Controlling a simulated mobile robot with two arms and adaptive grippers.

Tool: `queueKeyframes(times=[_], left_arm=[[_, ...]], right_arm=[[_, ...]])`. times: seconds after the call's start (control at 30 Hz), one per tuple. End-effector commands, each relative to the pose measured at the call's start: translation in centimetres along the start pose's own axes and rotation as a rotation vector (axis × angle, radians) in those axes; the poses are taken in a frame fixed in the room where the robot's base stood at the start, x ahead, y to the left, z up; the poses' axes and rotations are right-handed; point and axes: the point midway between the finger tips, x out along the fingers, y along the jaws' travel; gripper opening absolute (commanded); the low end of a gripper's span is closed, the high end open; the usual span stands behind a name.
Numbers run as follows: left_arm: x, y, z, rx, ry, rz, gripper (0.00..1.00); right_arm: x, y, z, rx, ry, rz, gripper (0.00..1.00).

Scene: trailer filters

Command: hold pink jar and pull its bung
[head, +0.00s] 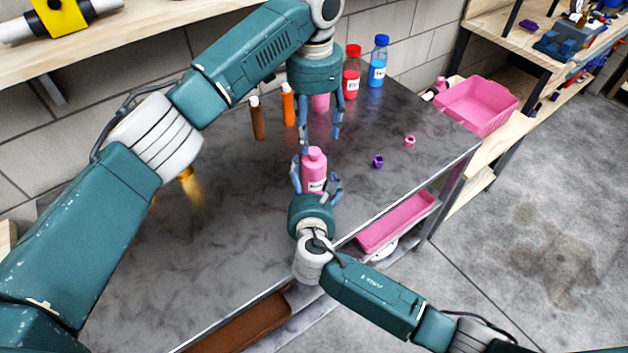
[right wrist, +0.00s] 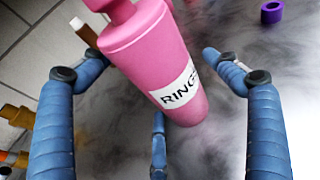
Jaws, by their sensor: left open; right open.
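The pink jar (head: 314,173) stands on the dark table near its front edge. In the right wrist view the jar (right wrist: 160,60) looks tilted and shows a white label reading "RING"; its pink top (right wrist: 118,10) is partly cut off by the frame. My right gripper (head: 316,176) is open, with its blue fingers on both sides of the jar; gaps show between fingers and jar in the wrist view. My left gripper (head: 321,138) is open, pointing down above and behind the jar, with nothing visibly held.
Brown (head: 257,120), orange (head: 289,107), red (head: 351,80) and blue (head: 377,65) bottles stand at the back, with another pink item (head: 320,102) behind my left fingers. A purple ring (head: 378,161) and pink ring (head: 410,141) lie right. A pink bin (head: 480,105) is beyond.

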Motion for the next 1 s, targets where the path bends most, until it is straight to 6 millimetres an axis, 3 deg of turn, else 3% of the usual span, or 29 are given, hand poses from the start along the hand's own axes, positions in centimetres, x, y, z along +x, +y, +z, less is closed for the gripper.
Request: queueKeyframes(times=[0.03,0.37,0.5,0.6,0.67,1.0], left_arm=[[0.0,0.0,0.0,0.000,0.000,0.000,0.59],[0.0,0.0,0.0,0.000,0.000,0.000,0.59],[0.0,0.0,0.0,0.000,0.000,0.000,0.59],[-0.1,0.0,0.0,-0.006,0.003,-0.002,0.46],[-0.3,0.0,0.0,-0.025,0.011,-0.009,0.46],[-4.2,1.0,1.4,-0.414,0.168,-0.093,0.46]], right_arm=[[0.0,0.0,0.0,0.000,0.000,0.000,0.82],[0.0,0.0,0.0,-0.001,0.000,0.000,0.16],[0.0,0.0,0.0,-0.001,-0.001,0.000,0.16],[0.0,0.0,0.0,-0.001,-0.001,0.000,0.16],[0.0,0.0,0.0,-0.001,-0.001,0.000,0.16],[0.0,0.0,0.1,-0.001,-0.001,0.000,0.16]])
